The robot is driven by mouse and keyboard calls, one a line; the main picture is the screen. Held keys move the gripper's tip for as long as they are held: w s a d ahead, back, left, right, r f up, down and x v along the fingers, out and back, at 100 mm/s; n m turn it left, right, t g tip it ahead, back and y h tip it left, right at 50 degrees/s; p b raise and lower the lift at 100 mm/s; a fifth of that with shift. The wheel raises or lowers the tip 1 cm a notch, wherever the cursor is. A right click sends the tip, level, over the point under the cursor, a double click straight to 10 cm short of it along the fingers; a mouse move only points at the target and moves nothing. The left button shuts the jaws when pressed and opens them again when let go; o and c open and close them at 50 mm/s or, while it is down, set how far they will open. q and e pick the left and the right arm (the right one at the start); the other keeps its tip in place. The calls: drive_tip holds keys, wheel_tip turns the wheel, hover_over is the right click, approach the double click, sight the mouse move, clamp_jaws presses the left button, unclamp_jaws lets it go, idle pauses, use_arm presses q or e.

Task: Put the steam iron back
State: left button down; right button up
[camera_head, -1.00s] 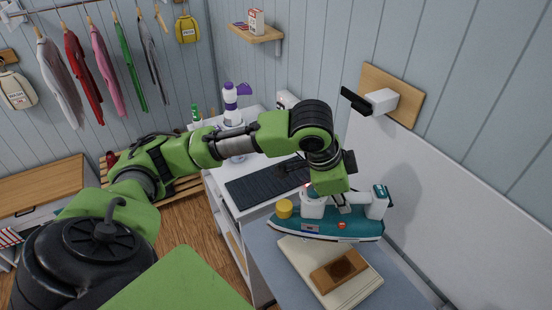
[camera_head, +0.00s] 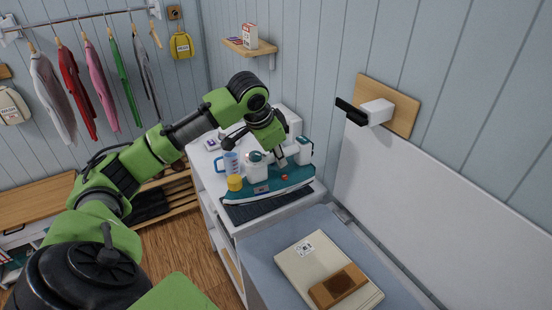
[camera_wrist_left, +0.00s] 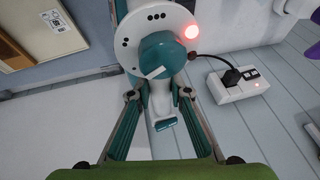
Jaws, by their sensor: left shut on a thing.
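The steam iron (camera_head: 268,188) is teal and white with a yellow knob near its nose. It is over a dark ribbed mat (camera_head: 245,213) on the white cabinet, its nose to the left. I cannot tell whether its sole touches the mat. My left gripper (camera_head: 282,161) is shut on the iron's handle from above. In the left wrist view the iron (camera_wrist_left: 160,60) shows between the two fingers of my left gripper (camera_wrist_left: 160,100). My right gripper is not in view.
A blue measuring cup (camera_head: 228,165) stands on the cabinet behind the iron. A cream slab (camera_head: 300,262) with a brown wooden block (camera_head: 338,287) lies on the grey-blue surface (camera_head: 265,245) in front. A wooden wall mount (camera_head: 400,105) juts out at right. A white power strip (camera_wrist_left: 240,85) lies nearby.

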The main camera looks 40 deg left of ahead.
use_arm(q)
drive_tip(key=w+a+f+p, duration=0.3)
drive_tip(key=w+a+f, duration=0.2)
drive_tip(key=f, duration=0.5)
drive_tip(key=shift+w+f+p, duration=0.15)
drive_tip(key=shift+w+p, duration=0.15)
drive_tip(key=shift+w, duration=0.75)
drive_tip(key=c, duration=1.9)
unclamp_jaws()
drive_tip(key=shift+s+f, duration=0.15)
drive_tip(key=shift+f, duration=0.05)
drive_tip(key=b+v, duration=0.2)
drive_tip(key=v, duration=1)
drive_tip(key=shift+r+b, duration=0.15)
drive_tip(key=shift+b, duration=0.2)
